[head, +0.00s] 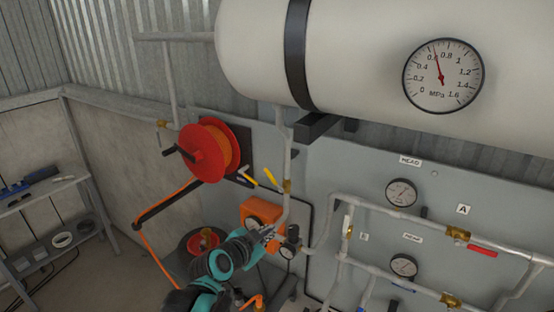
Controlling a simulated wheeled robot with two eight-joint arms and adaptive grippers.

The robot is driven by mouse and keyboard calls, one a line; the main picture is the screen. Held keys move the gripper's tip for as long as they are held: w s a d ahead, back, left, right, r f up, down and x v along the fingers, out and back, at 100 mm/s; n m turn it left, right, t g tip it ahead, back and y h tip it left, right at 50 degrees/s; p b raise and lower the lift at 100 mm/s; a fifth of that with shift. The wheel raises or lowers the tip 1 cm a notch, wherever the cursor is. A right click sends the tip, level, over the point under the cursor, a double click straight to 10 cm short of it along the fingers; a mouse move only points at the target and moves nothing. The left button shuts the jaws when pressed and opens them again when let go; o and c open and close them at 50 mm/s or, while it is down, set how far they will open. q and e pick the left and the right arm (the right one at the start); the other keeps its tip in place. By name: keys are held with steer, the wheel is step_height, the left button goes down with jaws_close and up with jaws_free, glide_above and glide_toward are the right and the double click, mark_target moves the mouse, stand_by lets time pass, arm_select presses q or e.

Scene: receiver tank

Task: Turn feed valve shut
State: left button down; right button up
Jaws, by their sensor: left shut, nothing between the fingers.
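No label I can read names the feed valve, so I cannot tell which valve it is. A brass valve (287,186) with a yellow lever (270,178) sits on the vertical pipe under the tank. A brass valve (457,233) with a red lever (482,251) sits on the upper pipe near sign A. Another brass valve (450,299) is on the lower pipe. My left gripper (268,234) is shut and empty, below the yellow lever and apart from it, in front of the orange unit (260,210). My right gripper is out of view.
The white tank (370,50) hangs above, its gauge (442,76) near 0.7 MPa. A red hose reel (208,150) is on the wall to the left. Panel gauges (401,192) and pipes (395,210) fill the right. A shelf (40,200) stands far left.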

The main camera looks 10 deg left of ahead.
arm_select(q)
steer(key=w+a+r+m+t+p, duration=0.25)
steer(key=w+r+p, duration=0.35)
steer(key=w+r, duration=0.35)
steer(key=p, duration=0.2)
glide_toward(271, 176)
steer(key=w+d+r, duration=0.3)
steer(key=w+d, duration=0.3)
steer(key=shift+y, duration=0.4)
steer(key=a+f, duration=0.2)
steer(key=a, duration=0.1)
steer(key=shift+w+f, duration=0.4)
steer(key=shift+f, duration=0.15)
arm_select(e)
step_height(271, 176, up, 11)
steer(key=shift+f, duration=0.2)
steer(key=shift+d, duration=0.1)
